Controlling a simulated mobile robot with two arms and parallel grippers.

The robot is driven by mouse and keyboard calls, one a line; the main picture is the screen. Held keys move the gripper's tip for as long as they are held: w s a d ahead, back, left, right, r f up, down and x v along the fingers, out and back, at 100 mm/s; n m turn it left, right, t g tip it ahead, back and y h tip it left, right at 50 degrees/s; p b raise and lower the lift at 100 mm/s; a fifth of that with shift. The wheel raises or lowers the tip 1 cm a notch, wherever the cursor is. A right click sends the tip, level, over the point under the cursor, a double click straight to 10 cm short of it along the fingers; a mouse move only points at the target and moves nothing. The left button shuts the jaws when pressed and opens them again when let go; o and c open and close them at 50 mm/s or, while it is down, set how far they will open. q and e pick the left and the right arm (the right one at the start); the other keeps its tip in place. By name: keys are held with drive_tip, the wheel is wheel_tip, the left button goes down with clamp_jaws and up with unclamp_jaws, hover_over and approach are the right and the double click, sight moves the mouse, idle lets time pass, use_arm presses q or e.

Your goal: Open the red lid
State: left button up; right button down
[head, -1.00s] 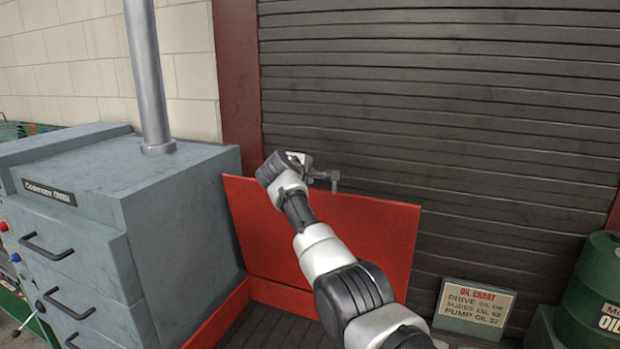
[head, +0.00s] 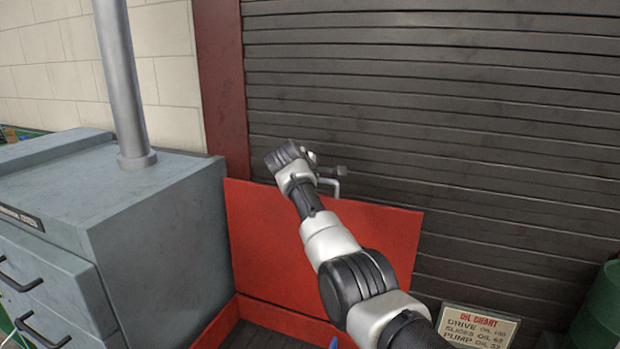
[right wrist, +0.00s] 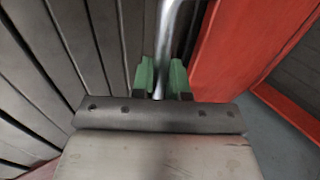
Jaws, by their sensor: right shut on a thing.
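The red lid (head: 300,262) stands raised, nearly upright, in front of the dark slatted shutter in the head view. A metal bar handle (head: 331,181) shows at its top edge. My right gripper (head: 318,168) is at that top edge, mostly hidden behind its own wrist. In the right wrist view the green fingertips of the right gripper (right wrist: 162,80) are shut on the metal handle (right wrist: 167,45), and the red lid (right wrist: 240,45) is just to the right. My left gripper is in neither view.
The slatted shutter (head: 430,110) is close behind. An oil chart sign (head: 478,327) and a green drum (head: 600,315) are at lower right.

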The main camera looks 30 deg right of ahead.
drive_tip(key=c, duration=1.3)
unclamp_jaws()
drive_tip(key=shift+d+f, duration=0.1)
drive_tip(key=shift+f, duration=0.25)
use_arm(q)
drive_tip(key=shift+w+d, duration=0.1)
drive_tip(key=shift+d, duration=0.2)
use_arm(e)
drive_tip(key=shift+o, duration=0.8)
drive_tip(key=shift+w+d, duration=0.1)
use_arm(q)
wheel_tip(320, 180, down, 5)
drive_tip(key=b, duration=0.5)
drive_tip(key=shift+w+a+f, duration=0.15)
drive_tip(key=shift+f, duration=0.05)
use_arm(e)
drive_tip(key=v, duration=1)
drive_tip(key=shift+a+r, duration=0.25)
drive_tip(key=shift+r, duration=0.05)
